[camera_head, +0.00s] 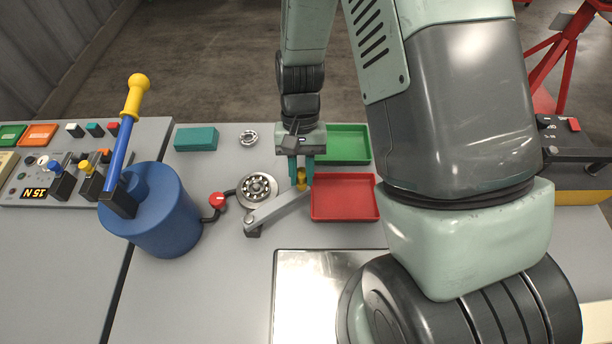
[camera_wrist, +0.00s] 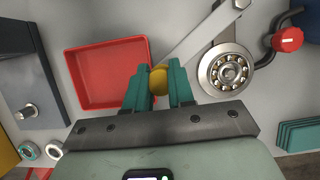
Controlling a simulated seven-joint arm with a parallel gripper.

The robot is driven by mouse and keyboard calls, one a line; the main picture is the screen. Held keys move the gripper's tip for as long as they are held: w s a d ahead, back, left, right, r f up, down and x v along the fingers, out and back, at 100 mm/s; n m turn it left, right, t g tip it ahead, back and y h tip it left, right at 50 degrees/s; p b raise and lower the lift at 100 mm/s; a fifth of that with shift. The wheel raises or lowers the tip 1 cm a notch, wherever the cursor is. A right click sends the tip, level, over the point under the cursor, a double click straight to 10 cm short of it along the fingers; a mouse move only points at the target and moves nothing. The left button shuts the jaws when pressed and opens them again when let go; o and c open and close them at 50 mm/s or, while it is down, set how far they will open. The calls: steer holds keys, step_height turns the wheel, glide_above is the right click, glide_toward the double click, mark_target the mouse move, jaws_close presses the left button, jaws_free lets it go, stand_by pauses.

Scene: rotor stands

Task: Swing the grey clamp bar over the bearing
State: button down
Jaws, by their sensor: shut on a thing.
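The grey clamp bar (camera_head: 277,212) runs from a pivot at its lower left up to a yellow knob (camera_head: 301,176) at its right end. The bar also shows in the wrist view (camera_wrist: 203,37). The round bearing (camera_head: 258,188) sits in its holder left of the bar, and its balls are uncovered in the wrist view (camera_wrist: 229,71). The bar lies beside the bearing, not across it. My gripper (camera_head: 301,172) has its teal fingers shut on the yellow knob, which shows between them in the wrist view (camera_wrist: 158,81).
A red tray (camera_head: 345,217) lies just right of the knob, with a green tray (camera_head: 345,161) behind it. A red-knobbed lever (camera_head: 217,200) stands left of the bearing. A blue cylinder (camera_head: 160,235) with a yellow-tipped handle is further left. A teal block (camera_head: 196,139) lies behind.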

steer(key=w+a+n+t+h, duration=0.2)
steer(key=w+a+n, duration=0.3)
steer(key=a+n, duration=0.6)
steer(key=shift+w+h, duration=0.4)
steer(key=shift+h, duration=0.3)
steer(key=shift+a, duration=0.2)
steer(key=c, duration=1)
jaws_free()
steer(key=v, duration=1.1)
